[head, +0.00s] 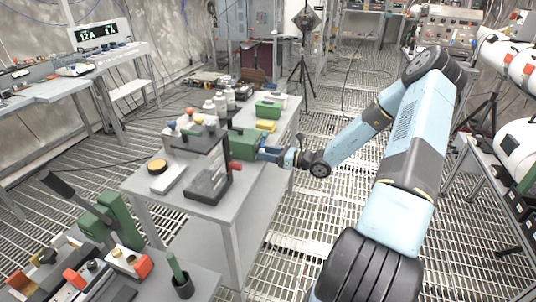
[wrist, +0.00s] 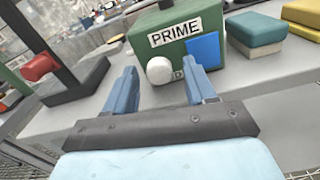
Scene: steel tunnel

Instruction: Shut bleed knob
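A green box (wrist: 175,28) with a white "PRIME" label stands on the grey bench. A round white knob (wrist: 159,70) sits low on its front, left of a blue square (wrist: 203,48). Lettering beside the knob is mostly hidden, so I cannot read whether it is the bleed knob. My gripper (wrist: 160,84) is open, its two blue fingers pointing at the box with the knob between them in the picture. Contact is not clear. In the head view my gripper (head: 268,153) is at the right side of the green box (head: 242,143); the knob is hidden there.
A dark upright press-like frame (head: 210,165) with a red part (wrist: 38,67) stands left of the box. Yellow and teal blocks (wrist: 255,28) lie to its right. Bottles (head: 220,103) and a green case (head: 268,108) stand behind on the bench (head: 215,208).

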